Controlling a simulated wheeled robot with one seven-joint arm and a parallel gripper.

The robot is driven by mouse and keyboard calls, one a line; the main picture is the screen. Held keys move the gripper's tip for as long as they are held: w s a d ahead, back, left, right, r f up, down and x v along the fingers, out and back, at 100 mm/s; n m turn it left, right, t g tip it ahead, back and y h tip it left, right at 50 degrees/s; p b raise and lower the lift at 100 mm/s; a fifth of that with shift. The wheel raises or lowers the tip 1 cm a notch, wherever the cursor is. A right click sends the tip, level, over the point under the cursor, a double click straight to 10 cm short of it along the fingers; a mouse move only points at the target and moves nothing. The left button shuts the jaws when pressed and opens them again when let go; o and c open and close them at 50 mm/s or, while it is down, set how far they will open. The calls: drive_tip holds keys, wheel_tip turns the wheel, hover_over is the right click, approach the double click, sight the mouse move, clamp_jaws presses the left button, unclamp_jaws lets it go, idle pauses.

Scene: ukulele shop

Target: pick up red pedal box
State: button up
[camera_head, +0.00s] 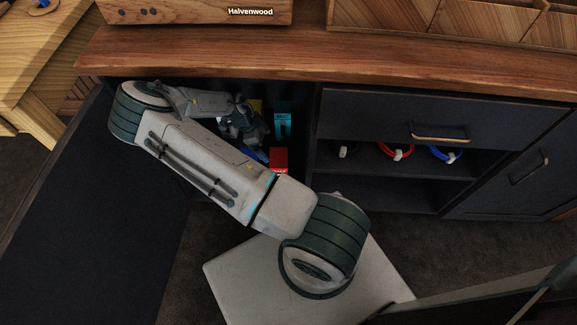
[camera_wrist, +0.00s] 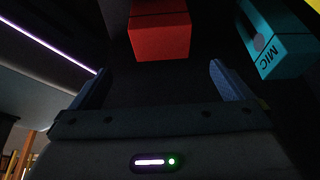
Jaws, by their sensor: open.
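The red pedal box (camera_head: 278,160) stands inside the open left compartment of the dark cabinet, partly hidden behind my arm in the head view. In the wrist view the red box (camera_wrist: 160,38) is at the top centre, ahead of my fingers and lying between their lines. My gripper (camera_wrist: 156,80) is open and empty, its two blue-grey fingers apart, with dark space between them and the box.
A teal box marked MIC (camera_wrist: 276,40) is right of the red box; it also shows in the head view (camera_head: 283,122). A yellow box (camera_head: 257,105) is at the back. The open door (camera_head: 80,200) is at left. Coiled cables (camera_head: 395,151) lie on the shelf at right.

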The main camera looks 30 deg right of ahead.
sight(279, 157)
drive_tip(key=b+x, duration=0.4)
drive_tip(key=x, duration=0.9)
drive_tip(key=shift+s+d+f, duration=0.1)
drive_tip(key=shift+d+f, duration=0.15)
drive_tip(key=shift+d, duration=0.05)
drive_tip(key=c, duration=1.1)
